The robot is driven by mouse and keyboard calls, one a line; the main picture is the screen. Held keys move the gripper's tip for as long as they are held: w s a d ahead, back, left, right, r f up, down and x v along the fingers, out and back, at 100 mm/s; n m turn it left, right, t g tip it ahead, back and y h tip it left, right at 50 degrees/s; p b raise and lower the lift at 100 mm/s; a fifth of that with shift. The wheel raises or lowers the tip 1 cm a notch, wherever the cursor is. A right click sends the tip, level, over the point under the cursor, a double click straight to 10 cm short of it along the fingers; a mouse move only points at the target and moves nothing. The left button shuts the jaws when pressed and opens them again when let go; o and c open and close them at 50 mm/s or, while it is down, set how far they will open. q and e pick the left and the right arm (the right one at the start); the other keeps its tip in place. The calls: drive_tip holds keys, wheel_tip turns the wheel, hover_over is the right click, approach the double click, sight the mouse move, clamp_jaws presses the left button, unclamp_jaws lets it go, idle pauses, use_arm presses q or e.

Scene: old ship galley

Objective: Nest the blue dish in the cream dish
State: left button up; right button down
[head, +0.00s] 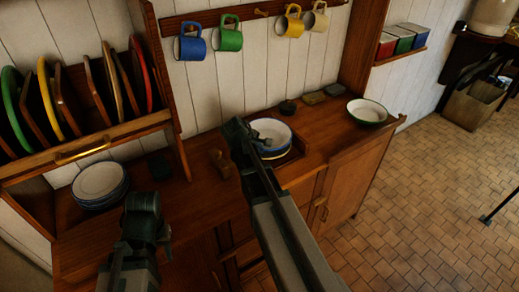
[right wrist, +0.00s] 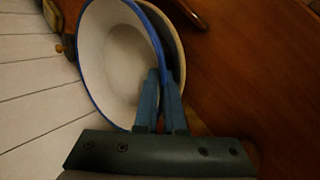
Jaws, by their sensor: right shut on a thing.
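The blue dish (head: 272,130), white inside with a blue rim, is in my right gripper (head: 255,143) at the middle of the counter in the head view. In the right wrist view, my right gripper (right wrist: 163,80) is shut on the rim of the blue dish (right wrist: 112,62). The cream dish (right wrist: 167,35) shows as a pale rim just behind and below it. In the head view the cream dish (head: 279,155) is mostly hidden under the blue one. I cannot tell whether they touch. My left gripper (head: 143,208) is over the counter's left part; its fingers cannot be made out.
A stack of blue-rimmed dishes (head: 100,181) stands at the left under a plate rack (head: 90,150). A green-rimmed bowl (head: 367,111) stands on the right end of the counter. Small dark items lie along the wall. A brown wooden object (head: 221,163) is left of the dishes.

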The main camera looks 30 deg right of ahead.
drive_tip(key=shift+f+b, duration=0.5)
drive_tip(key=shift+f, duration=0.05)
drive_tip(key=c, duration=0.9)
unclamp_jaws()
drive_tip(key=shift+r, duration=0.15)
drive_tip(key=shift+r+p, duration=3.95)
drive_tip(key=shift+p, duration=0.15)
drive_tip(key=s+a+f+m+g+y, duration=0.1)
drive_tip(key=s+a, duration=0.6)
drive_tip(key=a, duration=0.3)
drive_tip(key=s+a+f+m+g+y, duration=0.1)
drive_tip(key=s+a+f+y, duration=0.1)
drive_tip(key=s+a, duration=0.5)
drive_tip(key=s+a+f+m+g+y, duration=0.1)
drive_tip(key=s+a+y, duration=0.1)
drive_tip(key=s+a, duration=0.5)
drive_tip(key=shift+s+a+f+g, duration=0.1)
drive_tip(key=shift+a+g, duration=0.05)
drive_tip(key=shift+a, duration=1.55)
drive_tip(key=shift+s+a+f+g, duration=0.1)
drive_tip(key=shift+a+g, duration=0.05)
drive_tip(key=shift+a, duration=1.5)
